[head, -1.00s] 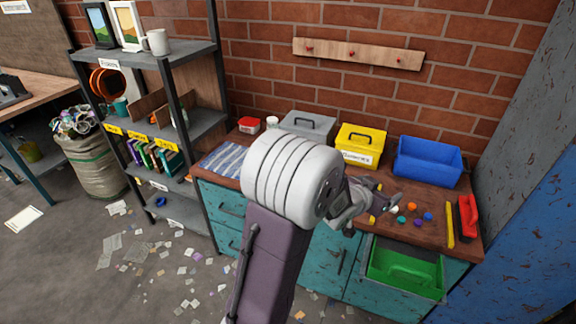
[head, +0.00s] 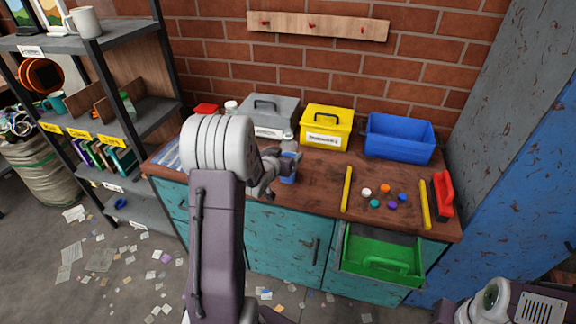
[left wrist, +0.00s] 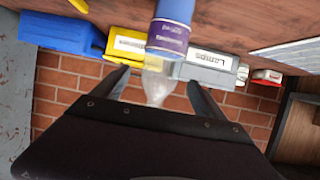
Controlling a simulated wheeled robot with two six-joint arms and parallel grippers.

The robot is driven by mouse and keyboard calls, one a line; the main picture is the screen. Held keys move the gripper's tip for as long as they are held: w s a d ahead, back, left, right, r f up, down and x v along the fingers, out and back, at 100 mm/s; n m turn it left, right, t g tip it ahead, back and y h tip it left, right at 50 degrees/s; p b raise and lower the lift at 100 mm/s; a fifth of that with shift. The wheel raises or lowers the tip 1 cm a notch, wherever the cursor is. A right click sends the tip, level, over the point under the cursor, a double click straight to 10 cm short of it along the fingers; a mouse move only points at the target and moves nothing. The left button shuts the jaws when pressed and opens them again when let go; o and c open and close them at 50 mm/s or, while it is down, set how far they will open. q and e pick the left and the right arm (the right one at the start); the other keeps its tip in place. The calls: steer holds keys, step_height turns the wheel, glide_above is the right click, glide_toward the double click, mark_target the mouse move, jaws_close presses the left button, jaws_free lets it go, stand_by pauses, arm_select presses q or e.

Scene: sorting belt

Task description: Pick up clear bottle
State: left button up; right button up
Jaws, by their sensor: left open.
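The clear bottle (head: 288,179) stands upright on the wooden worktop, with its blue lower part showing. In the left wrist view the bottle (left wrist: 167,38) appears upside down, with a purple label, a blue base and a clear tapering neck. My left gripper (head: 281,168) is open at the bottle and partly hides it in the head view. In the left wrist view its two fingers (left wrist: 162,88) show on either side of the bottle's neck. I cannot tell whether they touch it. My right gripper does not show; only part of my right arm is at the lower right.
A grey lidded box (head: 270,117), a yellow box (head: 327,123) and a blue bin (head: 400,138) stand along the brick wall. Yellow bars (head: 346,189), several small coloured caps (head: 385,188) and a red-handled brush (head: 443,192) lie right. A green tray (head: 382,265) sits in the open drawer.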

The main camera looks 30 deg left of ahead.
arm_select(q)
steer(key=x, duration=0.5)
steer(key=shift+w+f, duration=0.1)
steer(key=shift+f, duration=0.05)
steer(key=shift+s, duration=0.2)
steer(key=shift+c, duration=0.9)
jaws_close()
